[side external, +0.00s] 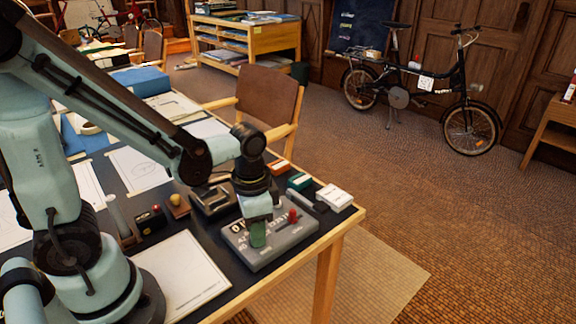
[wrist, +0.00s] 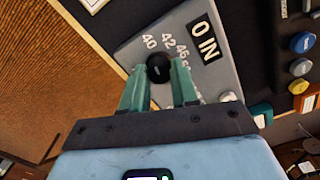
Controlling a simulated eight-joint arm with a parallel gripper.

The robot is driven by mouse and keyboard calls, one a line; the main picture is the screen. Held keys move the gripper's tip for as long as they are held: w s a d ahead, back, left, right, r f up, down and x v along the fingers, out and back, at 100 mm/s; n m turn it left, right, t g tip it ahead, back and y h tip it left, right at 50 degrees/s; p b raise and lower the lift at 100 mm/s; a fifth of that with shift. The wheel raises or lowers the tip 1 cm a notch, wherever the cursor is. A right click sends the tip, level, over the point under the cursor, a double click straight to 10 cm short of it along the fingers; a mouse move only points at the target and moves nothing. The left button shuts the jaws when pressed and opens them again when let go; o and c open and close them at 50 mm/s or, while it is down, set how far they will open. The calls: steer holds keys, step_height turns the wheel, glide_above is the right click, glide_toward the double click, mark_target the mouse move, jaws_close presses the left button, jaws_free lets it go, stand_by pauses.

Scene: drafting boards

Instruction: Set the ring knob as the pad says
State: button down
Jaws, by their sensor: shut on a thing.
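A grey panel (side external: 285,247) lies near the table's front right corner, with a red knob or lever (side external: 293,215) on it. In the side view my gripper (side external: 257,234) points down onto the panel and hides the knob. I cannot tell which sheet is the pad.
A white box (side external: 334,197), a green box (side external: 300,181) and an orange box (side external: 279,167) stand behind the panel. A dark device (side external: 213,198) and a yellow ball (side external: 175,199) stand to its left. A white sheet (side external: 185,275) lies at the front left.

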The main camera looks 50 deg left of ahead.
stand_by(0.4)
steer(key=c, duration=0.8)
jaws_free()
steer(key=shift+c, duration=0.2)
step_height(320, 180, up, 12)
steer(key=a+n+t, duration=0.1)
steer(key=t, duration=0.1)
steer(key=w+f+n+t, duration=0.1)
steer(key=n+t, duration=0.1)
steer(key=a+n+t, duration=0.1)
steer(key=t, duration=0.2)
steer(key=shift+w+a+f, duration=0.2)
steer(key=shift+a, duration=0.1)
